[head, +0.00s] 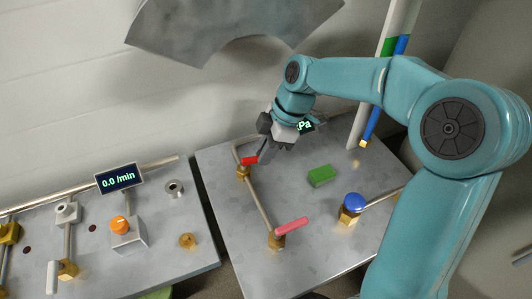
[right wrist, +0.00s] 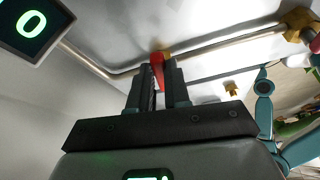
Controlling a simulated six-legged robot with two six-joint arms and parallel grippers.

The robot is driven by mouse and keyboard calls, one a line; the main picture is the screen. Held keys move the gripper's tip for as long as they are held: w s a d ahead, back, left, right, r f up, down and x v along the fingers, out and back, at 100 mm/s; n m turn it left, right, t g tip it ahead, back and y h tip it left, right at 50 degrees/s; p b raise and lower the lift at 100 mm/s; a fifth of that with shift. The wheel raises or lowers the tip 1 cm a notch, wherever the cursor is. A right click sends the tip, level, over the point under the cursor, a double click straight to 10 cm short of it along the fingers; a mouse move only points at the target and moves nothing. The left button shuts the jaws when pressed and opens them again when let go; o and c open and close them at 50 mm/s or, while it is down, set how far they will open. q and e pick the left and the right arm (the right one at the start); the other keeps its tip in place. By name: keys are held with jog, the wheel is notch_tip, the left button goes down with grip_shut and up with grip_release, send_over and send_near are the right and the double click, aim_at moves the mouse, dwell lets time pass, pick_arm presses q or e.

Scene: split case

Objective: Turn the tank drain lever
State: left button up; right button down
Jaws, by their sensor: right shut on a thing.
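A red lever (head: 249,160) sits on a brass valve (head: 243,172) at the back left of the right-hand grey panel. My right gripper (head: 263,150) is at this lever from above. In the right wrist view, the red lever (right wrist: 157,66) lies between the two dark fingers, which are shut on it. A second lever, pink (head: 292,226), sits on a brass valve (head: 278,239) nearer the front on the same pipe. I see no label that tells which lever is the tank drain. My left gripper is not in view.
A blue knob (head: 354,202) on a brass valve and a green block (head: 321,176) stand on the right-hand panel (head: 335,245). A left-hand panel carries a display (head: 119,178) reading 0.0 /min and an orange knob (head: 120,225).

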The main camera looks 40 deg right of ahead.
jog(key=n, duration=0.1)
jog(key=w+n, duration=0.1)
jog(key=shift+w+d+n+g+p, duration=0.1)
jog(key=shift+d+n+g+p, duration=0.05)
jog(key=shift+n+g+p, duration=0.2)
jog(key=c, duration=1.1)
grip_release()
